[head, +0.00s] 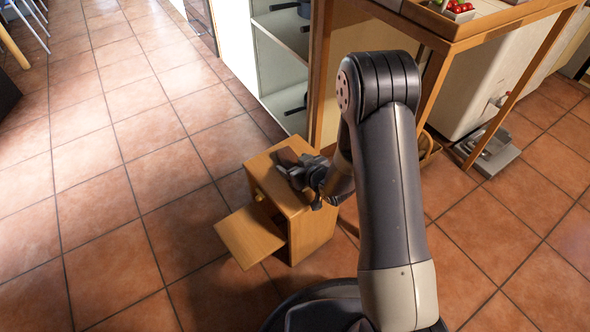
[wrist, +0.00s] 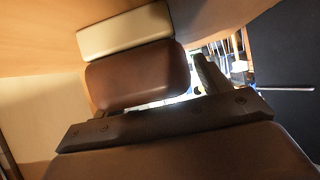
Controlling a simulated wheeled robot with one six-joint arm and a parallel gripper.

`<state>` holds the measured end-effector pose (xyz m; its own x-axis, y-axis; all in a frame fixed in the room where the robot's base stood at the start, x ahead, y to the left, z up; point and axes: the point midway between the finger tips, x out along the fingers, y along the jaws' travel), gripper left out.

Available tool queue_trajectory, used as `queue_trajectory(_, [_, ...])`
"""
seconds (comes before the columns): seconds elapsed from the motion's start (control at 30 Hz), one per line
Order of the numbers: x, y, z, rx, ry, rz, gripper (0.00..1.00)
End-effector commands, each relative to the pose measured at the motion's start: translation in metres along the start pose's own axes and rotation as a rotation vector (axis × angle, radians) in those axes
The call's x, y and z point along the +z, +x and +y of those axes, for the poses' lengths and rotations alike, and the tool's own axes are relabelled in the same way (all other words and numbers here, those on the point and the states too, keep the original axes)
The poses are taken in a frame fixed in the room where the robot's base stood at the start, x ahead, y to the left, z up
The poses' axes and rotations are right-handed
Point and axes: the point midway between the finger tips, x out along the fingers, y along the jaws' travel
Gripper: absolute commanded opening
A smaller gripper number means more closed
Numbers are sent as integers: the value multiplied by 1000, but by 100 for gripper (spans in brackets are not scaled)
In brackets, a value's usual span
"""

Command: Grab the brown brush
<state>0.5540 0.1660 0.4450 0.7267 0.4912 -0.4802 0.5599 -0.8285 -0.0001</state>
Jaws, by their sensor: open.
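The brown brush (head: 287,156) shows as a small dark brown piece on top of a small wooden cabinet (head: 315,222), partly hidden by my gripper (head: 297,172). In the wrist view the brush (wrist: 138,76) is a rounded brown block with a cream strip (wrist: 125,32) along its far side. My gripper (wrist: 150,90) is open, and one dark finger stands just right of the brush. The other finger is hard to make out. I cannot tell whether either finger touches the brush.
The cabinet's front door (head: 250,236) hangs open to the left. A tall wooden table (head: 470,35) with red items on it stands behind on the right. A white shelf unit (head: 280,60) stands behind.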

Motion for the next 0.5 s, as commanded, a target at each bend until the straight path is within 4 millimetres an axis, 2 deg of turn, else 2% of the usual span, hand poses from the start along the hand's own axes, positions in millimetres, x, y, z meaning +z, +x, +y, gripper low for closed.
queue_trajectory(0.23, [0,1,0,0,0,0,71])
queue_trajectory(0.5, [-1,1,0,0,0,0,49])
